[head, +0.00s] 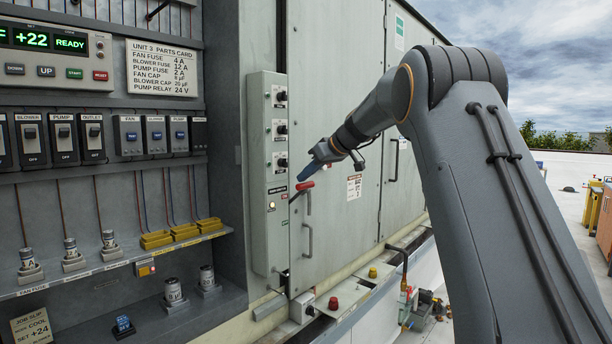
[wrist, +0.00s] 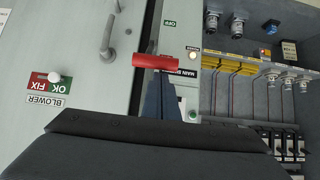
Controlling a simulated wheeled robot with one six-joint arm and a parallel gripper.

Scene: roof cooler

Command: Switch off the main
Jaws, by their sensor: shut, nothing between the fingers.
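The main switch is a lever with a red handle (head: 305,186) on the side of the narrow grey switch box (head: 270,240). The handle sticks out to the right at the height of the main label. In the wrist view the red handle (wrist: 150,62) lies across, beside the partly hidden "MAIN S" label (wrist: 186,73), with the OFF label (wrist: 168,23) apart from it. My gripper (head: 308,172) has blue fingers, shut and empty, just above the handle. The fingertips (wrist: 158,76) reach the handle in the wrist view; I cannot tell whether they touch.
A small lamp (head: 272,205) glows on the switch box. Several black knobs (head: 281,96) sit above. A door handle (head: 308,240) is below right. The open panel with breakers (head: 64,135), fuses and a green display (head: 45,40) is at left. Closed grey doors (head: 340,100) stand behind.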

